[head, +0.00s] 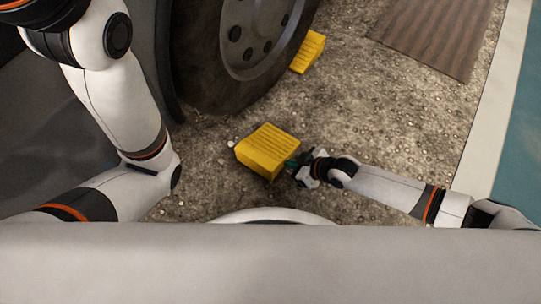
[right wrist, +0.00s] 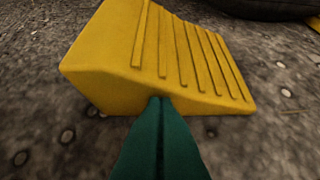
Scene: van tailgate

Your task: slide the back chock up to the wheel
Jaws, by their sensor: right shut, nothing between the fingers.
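The yellow ridged chock nearest me (head: 266,148) lies on the gravelly ground, with a strip of bare ground between it and the dark tyre of the wheel (head: 240,50). I take it as the back chock. My right gripper (head: 291,164) is at its right side in the head view. In the right wrist view the shut green fingers (right wrist: 160,100) point at the side of the chock (right wrist: 150,60), and their tips overlap its lower edge. They are at or very close to it; I cannot tell whether they touch. My left gripper is out of view; only my left arm shows.
A second yellow chock (head: 309,52) stands at the far side of the wheel. A brown ribbed mat (head: 435,32) lies at the upper right, beside a pale strip (head: 497,100). The ground right of the wheel is open. The tyre shows in the wrist view (right wrist: 265,8).

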